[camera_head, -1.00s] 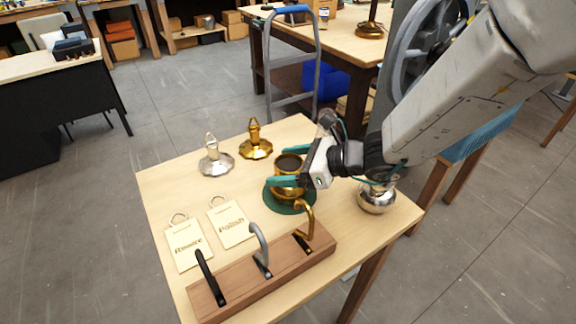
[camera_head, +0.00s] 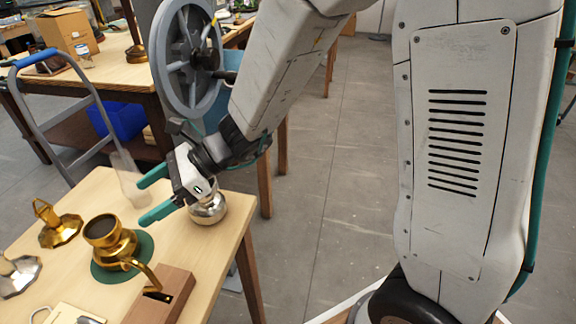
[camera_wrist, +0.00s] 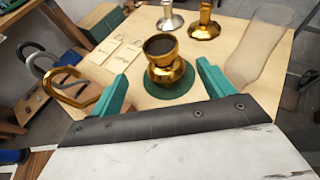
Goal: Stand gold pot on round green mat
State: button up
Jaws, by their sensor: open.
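The gold pot (camera_head: 107,240) stands upright on the round green mat (camera_head: 143,247) on the light wooden table. In the wrist view the pot (camera_wrist: 165,66) sits between my fingers' directions, ahead of them, with the green mat (camera_wrist: 170,91) showing around its base. My gripper (camera_head: 148,199) is open and empty, to the right of the pot and apart from it. Its two teal fingers point left, towards the pot's side of the table.
A gold hook (camera_head: 146,272) on a wooden block (camera_head: 160,300) rises close in front of the pot. A gold lamp base (camera_head: 58,228) and a silver one (camera_head: 16,272) stand to the left. A silver round pot (camera_head: 209,208) is beneath my wrist. A clear glass shape (camera_wrist: 255,55) stands nearby.

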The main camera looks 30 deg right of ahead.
jog(key=s+d+r+n+h, duration=0.2)
jog(key=s+d+n+h, duration=0.2)
jog(key=d, duration=0.6)
jog(key=s+d+r+n+h, duration=0.3)
jog(key=s+d+n+h, duration=0.2)
jog(key=s+d+n, duration=0.3)
jog(key=s+d+r+n+t+h, duration=0.1)
jog(key=s+d+r+n+h, duration=0.2)
jog(key=d, duration=0.9)
jog(key=s+n+h, duration=0.1)
jog(key=s+n, duration=0.2)
jog(key=shift+s+r+h, duration=0.25)
jog(key=shift+s+h, duration=0.05)
jog(key=shift+s, duration=0.05)
jog(key=shift+d, duration=0.1)
